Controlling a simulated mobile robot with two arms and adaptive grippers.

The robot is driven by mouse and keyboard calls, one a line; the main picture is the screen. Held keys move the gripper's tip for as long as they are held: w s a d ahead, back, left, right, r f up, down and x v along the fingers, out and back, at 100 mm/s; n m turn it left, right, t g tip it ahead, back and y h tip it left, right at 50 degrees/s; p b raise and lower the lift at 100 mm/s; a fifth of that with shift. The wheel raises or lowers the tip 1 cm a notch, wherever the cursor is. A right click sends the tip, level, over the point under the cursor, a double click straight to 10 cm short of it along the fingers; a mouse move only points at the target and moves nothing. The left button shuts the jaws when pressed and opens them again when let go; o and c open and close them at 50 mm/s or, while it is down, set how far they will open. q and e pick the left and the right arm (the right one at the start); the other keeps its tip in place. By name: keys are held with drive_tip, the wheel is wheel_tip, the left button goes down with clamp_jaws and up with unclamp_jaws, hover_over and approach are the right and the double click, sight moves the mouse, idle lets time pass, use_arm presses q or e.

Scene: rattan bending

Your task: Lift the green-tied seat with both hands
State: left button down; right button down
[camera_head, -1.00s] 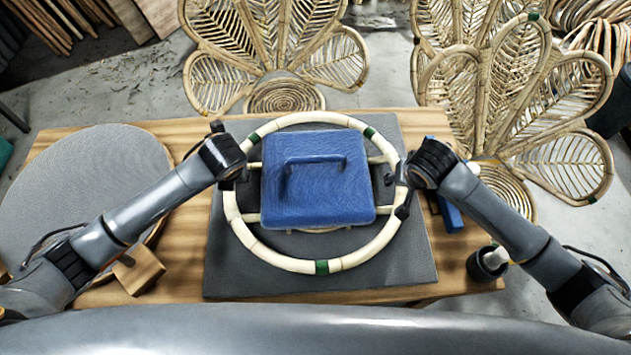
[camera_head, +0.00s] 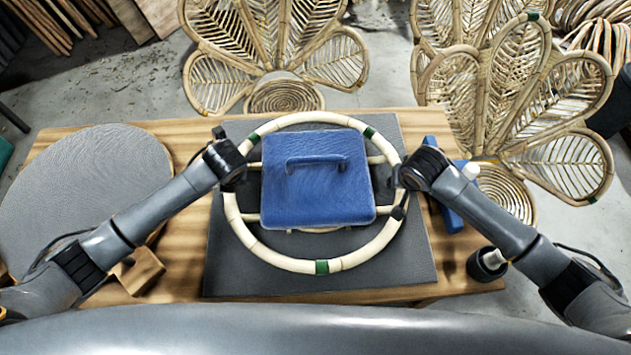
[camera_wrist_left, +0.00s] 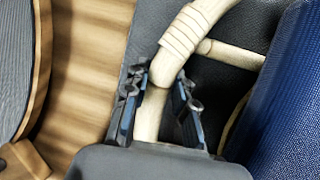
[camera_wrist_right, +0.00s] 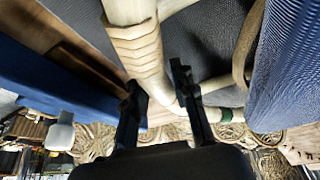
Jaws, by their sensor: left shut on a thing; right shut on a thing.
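The seat is a round pale rattan ring (camera_head: 279,260) with green ties, one at the front (camera_head: 322,267). It lies around a blue block (camera_head: 315,200) with a handle on top. My left gripper (camera_head: 234,178) is shut on the ring's left side; in the left wrist view its fingers (camera_wrist_left: 158,108) straddle the pale cane (camera_wrist_left: 150,118). My right gripper (camera_head: 402,190) is shut on the ring's right side; in the right wrist view its fingers (camera_wrist_right: 163,108) are at the cane (camera_wrist_right: 138,45). The fingers partly hide both grasped spots.
A grey mat (camera_head: 415,262) lies under the ring on the wooden table (camera_head: 190,260). A grey round panel (camera_head: 75,195) is at left. A blue tool (camera_head: 450,215) and a dark cup (camera_head: 486,265) are at right. Rattan chair backs (camera_head: 280,45) stand behind.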

use_arm(q)
drive_tip(key=shift+w+r, duration=0.1)
use_arm(e)
drive_tip(key=shift+w+r, duration=0.1)
drive_tip(key=shift+r, duration=0.05)
